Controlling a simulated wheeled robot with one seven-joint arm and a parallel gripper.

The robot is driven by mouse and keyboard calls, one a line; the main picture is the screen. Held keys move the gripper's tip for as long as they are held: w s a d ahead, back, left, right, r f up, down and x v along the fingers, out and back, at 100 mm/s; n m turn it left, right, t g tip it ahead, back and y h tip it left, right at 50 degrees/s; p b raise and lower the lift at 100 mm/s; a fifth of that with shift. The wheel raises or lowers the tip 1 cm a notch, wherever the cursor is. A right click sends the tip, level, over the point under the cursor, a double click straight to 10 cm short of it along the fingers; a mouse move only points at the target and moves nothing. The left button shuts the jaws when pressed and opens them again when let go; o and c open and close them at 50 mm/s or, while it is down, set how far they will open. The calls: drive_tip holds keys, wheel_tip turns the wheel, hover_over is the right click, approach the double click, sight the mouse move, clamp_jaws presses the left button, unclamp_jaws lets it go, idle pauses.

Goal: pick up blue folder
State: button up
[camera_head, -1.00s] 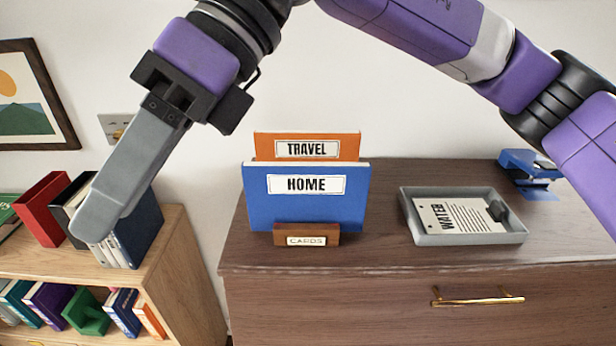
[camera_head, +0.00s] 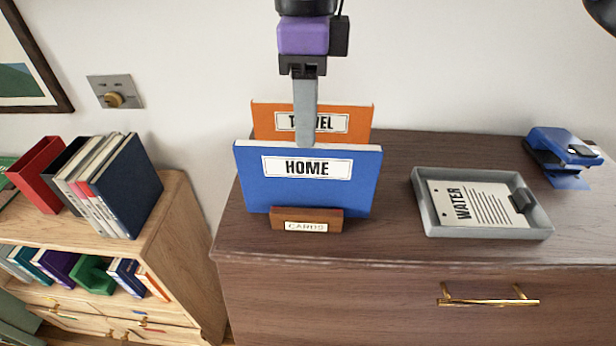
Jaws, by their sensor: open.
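The blue folder (camera_head: 308,195), labelled HOME, stands upright in a small brown wooden holder (camera_head: 283,223) marked CARDS, on the dresser top. An orange folder (camera_head: 356,122), labelled TRAVEL, stands upright just behind it. My gripper (camera_head: 306,140) points down above the folders and is open. Its grey finger is seen edge-on and overlaps the orange folder's label in the picture, with its tip near the blue folder's top edge. I cannot tell whether it touches either folder. The second finger is hidden.
A grey tray (camera_head: 428,222) with a WATER clipboard lies right of the holder on the dresser (camera_head: 390,262). A blue hole punch (camera_head: 560,152) is at the far right. A wooden bookshelf (camera_head: 185,215) with books stands left. Dresser top between holder and tray is clear.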

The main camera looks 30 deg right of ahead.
drive_tip(key=p, duration=0.2)
hover_over(307, 183)
drive_tip(key=shift+w+d+f, duration=0.15)
drive_tip(key=shift+w+f, duration=0.05)
drive_tip(key=shift+f, duration=1.15)
drive_tip(key=shift+w+d+f, duration=0.15)
drive_tip(key=shift+f, duration=1.2)
clamp_jaws()
